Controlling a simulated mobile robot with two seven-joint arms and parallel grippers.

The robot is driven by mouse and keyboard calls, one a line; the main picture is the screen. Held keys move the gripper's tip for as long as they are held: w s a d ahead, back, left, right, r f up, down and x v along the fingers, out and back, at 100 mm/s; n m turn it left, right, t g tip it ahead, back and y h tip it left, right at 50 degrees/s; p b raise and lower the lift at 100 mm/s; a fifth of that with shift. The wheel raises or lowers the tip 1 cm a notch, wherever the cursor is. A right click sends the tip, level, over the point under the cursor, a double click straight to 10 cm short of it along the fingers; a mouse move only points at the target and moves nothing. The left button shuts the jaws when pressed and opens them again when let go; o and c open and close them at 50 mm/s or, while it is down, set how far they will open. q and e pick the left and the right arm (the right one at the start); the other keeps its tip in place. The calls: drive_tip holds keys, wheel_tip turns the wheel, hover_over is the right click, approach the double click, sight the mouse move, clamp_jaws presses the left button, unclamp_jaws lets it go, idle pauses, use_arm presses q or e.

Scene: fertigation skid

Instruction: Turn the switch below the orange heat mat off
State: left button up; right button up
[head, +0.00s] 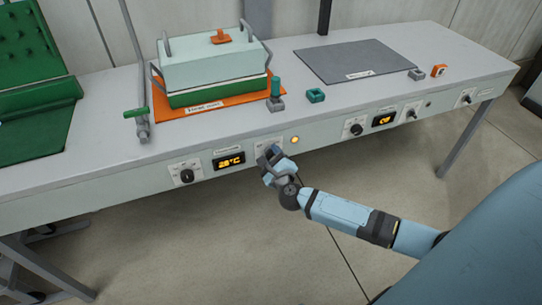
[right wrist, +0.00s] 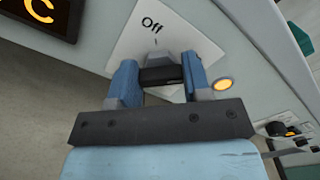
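The orange heat mat (head: 246,98) lies on the bench under a pale green propagator box (head: 215,68). Below it, on the bench's front panel, my right gripper (head: 270,158) is at a small switch plate. In the right wrist view the gripper (right wrist: 160,82) has its two blue fingers on either side of a dark switch handle (right wrist: 160,76) and appears closed on it. The word "Off" shows on the white plate (right wrist: 125,45) above the handle; other markings are hidden. An amber lamp (right wrist: 222,84) right of the switch is lit. My left gripper is not in view.
Left of the switch are a display reading 28°C (head: 229,160) and a black knob (head: 187,175). A grey mat (head: 365,60) lies farther right on the bench, with another knob (head: 356,129) and display (head: 383,119) below. The floor before the panel is clear.

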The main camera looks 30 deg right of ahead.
drive_tip(key=shift+c, duration=0.9)
